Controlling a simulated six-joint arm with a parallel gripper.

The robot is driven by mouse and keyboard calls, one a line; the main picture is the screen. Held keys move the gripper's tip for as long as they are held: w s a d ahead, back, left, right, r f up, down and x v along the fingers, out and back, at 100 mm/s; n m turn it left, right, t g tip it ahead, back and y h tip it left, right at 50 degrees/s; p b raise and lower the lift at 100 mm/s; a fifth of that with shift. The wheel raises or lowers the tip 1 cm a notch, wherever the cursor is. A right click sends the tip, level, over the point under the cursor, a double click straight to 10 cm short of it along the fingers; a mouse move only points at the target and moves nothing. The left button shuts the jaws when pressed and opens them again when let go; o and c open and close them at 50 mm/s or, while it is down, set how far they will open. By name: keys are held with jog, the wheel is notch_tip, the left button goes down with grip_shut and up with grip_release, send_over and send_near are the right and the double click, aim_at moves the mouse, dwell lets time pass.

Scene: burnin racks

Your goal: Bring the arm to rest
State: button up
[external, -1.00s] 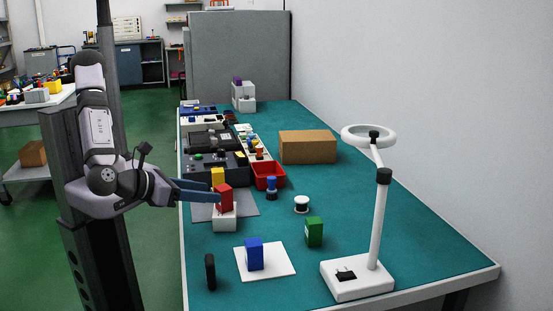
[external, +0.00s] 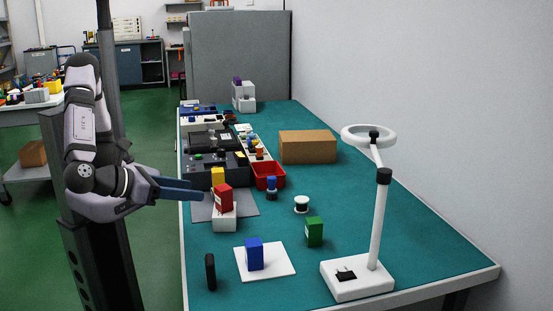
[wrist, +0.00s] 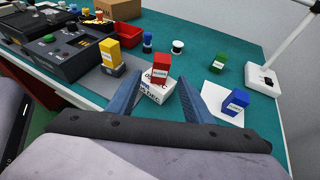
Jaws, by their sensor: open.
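My gripper (external: 203,189) is at the left edge of the teal bench, its blue fingers pointing right toward the red block (external: 224,198). In the wrist view the fingers (wrist: 160,103) are spread apart with nothing held between them. The red block, with a white label, rests on a white block (external: 224,220) and sits beyond the fingertips, apart from them. The white block's printed side shows in the wrist view (wrist: 152,92).
A ring lamp (external: 380,220), red bin (external: 268,177) and cardboard box (external: 308,147) stand on the bench.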

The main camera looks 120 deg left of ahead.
jog(key=w+d+f+m+t+h, duration=0.3)
jog(key=w+d+m+h, duration=0.3)
jog(key=m, duration=0.4)
jog(key=w+d+f+m+t+h, duration=0.2)
jog(key=w+d+f+m+h, duration=0.15)
jog(key=d+m, duration=0.65)
jog(key=d+f+m+h, duration=0.2)
jog(key=d+m+h, duration=0.3)
jog(key=m, duration=0.4)
jog(key=s+d+f+m+g+h, duration=0.1)
jog(key=s+d+f+m+g, duration=0.25)
jog(key=s+m, duration=0.5)
jog(key=s+d+f+m+g+h, duration=0.2)
jog(key=s+d+f+m+g, duration=0.15)
jog(key=s+m, duration=0.45)
jog(key=s+a+r+m+g+y+p, duration=0.1)
jog(key=s+a+m+g+y+p, duration=0.25)
jog(key=a, duration=0.75)
jog(key=s+a+r+m+g+y+p, duration=0.1)
jog(key=s+a+m+y, duration=0.1)
jog(key=s+a+m, duration=0.6)
jog(key=w+a+r+n+t+p, duration=0.1)
jog(key=w+a+r+n+p, duration=0.2)
jog(key=a+r+n, duration=0.4)
jog(key=a, duration=0.4)
jog(key=shift+w+a+r+n+p, duration=0.15)
jog(key=shift+w+a+n+p, duration=0.1)
jog(key=shift+n+p, duration=0.1)
